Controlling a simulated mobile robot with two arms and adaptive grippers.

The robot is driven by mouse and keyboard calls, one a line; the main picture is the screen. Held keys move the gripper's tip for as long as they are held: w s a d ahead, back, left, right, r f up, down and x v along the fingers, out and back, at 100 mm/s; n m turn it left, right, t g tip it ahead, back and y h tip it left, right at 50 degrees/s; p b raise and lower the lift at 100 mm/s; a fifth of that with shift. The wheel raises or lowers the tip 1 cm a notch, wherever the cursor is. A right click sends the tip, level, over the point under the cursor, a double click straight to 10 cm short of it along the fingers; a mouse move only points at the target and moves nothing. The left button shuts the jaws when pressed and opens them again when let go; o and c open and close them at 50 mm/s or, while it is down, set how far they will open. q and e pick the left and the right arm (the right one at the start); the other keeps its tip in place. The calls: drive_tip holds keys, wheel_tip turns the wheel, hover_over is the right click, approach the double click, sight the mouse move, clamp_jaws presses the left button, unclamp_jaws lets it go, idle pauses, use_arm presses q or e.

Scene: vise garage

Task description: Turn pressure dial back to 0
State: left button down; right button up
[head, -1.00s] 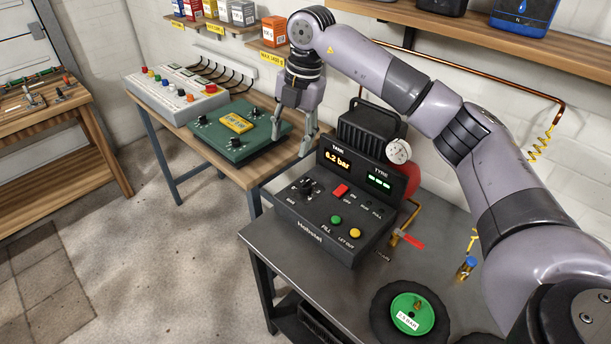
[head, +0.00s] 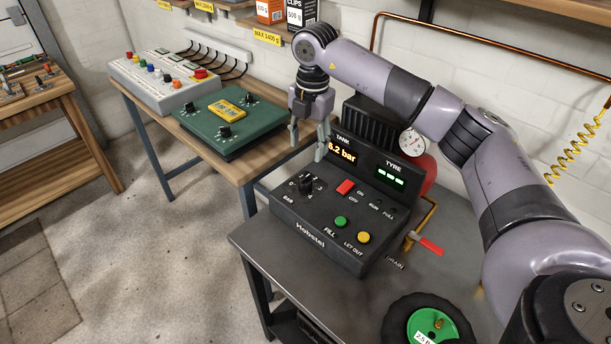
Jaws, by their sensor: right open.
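The pressure dial (head: 306,183) is a black knob on the left of the dark compressor panel (head: 318,216), with a scale around it and "BAR" below. Its exact setting is too small to read. The panel's tank display reads 6.2 bar, its first digit partly covered by a finger; the tyre display (head: 391,177) shows green dashes. My right gripper (head: 307,156) points down, open and empty, above and behind the dial, in front of the display's left end. It appears apart from the dial. My left gripper is not in view.
A red switch (head: 345,187), green button (head: 341,222) and yellow button (head: 363,237) sit right of the dial. A red-handled drain valve (head: 430,246) is at the right. A green box with knobs (head: 229,125) stands on the wooden table behind. A green-hubbed wheel (head: 432,323) lies in front.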

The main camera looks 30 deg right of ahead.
sight(305, 178)
drive_tip(key=f, duration=0.3)
drive_tip(key=f+p, duration=0.1)
drive_tip(key=f, duration=0.7)
drive_tip(key=shift+w+a, duration=0.15)
drive_tip(key=shift+w, duration=0.2)
drive_tip(key=shift+f, duration=0.45)
drive_tip(key=c, duration=1.2)
drive_tip(key=shift+o, duration=0.2)
